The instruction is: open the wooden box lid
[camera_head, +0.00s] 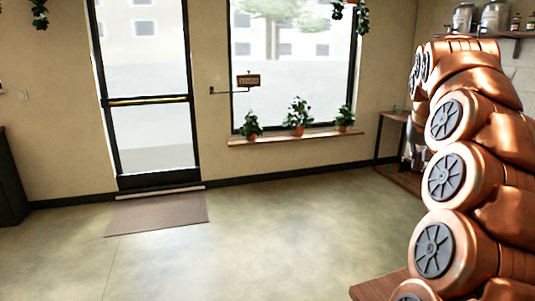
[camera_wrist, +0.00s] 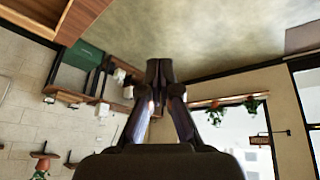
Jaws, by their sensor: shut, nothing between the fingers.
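My gripper (camera_wrist: 159,72) shows in the wrist view with its two dark fingers together at the tips and nothing between them. It is hidden in the head view. I cannot make out a wooden box or its lid for certain in either view. A brown wooden piece (camera_wrist: 84,18) with a pale panel beside it crosses the upper left of the wrist view, apart from the fingers. I cannot tell whether it is part of a box or of a table.
My copper-coloured arm fills the right of the head view. A wooden surface (camera_head: 372,289) shows at the bottom edge. Potted plants stand on a window sill (camera_head: 300,139). A doormat (camera_head: 157,213) lies before the glass door (camera_head: 150,100). The middle floor is clear.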

